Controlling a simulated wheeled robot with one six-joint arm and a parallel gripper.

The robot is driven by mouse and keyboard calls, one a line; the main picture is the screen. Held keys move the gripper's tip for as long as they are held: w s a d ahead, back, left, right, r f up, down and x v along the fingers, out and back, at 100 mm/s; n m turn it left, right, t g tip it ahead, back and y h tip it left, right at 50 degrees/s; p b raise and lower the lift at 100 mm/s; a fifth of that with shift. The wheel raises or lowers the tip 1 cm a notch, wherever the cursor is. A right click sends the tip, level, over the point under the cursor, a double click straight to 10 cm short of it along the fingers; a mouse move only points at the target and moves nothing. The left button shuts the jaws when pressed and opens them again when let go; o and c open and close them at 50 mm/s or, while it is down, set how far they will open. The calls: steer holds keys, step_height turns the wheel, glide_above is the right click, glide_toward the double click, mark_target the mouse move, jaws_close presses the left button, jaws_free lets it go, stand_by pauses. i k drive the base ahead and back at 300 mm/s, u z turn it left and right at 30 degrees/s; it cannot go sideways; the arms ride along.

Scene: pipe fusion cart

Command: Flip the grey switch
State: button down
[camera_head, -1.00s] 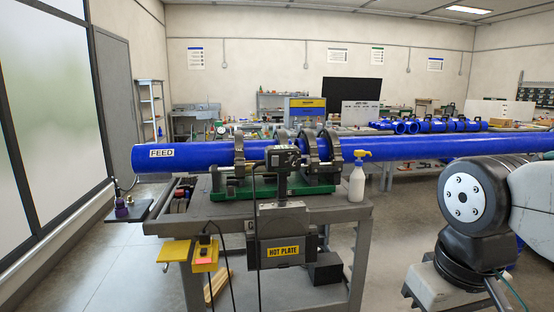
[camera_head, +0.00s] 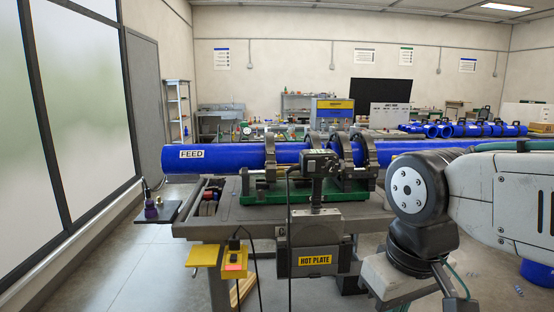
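I cannot make out a grey switch for certain. A yellow box (camera_head: 235,263) with a black part on top and an orange-red patch hangs at the front left of the cart (camera_head: 210,229). A dark grey unit labelled HOT PLATE (camera_head: 312,260) hangs at the cart's front, with a black head on a post above it. My arm reaches in from the right, its wrist low and right of the hot plate unit. My gripper's fingertips are not visible.
A long blue pipe marked FEED (camera_head: 230,158) lies through dark clamps (camera_head: 342,150) on the cart. Black cables hang at the front. A side shelf with a purple-topped item (camera_head: 151,210) stands at left. Floor (camera_head: 130,270) is clear at front left.

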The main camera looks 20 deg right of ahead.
mark_target(310, 164)
steer(key=z, duration=0.05)
steer(key=i, duration=0.9)
steer(key=z, duration=0.4)
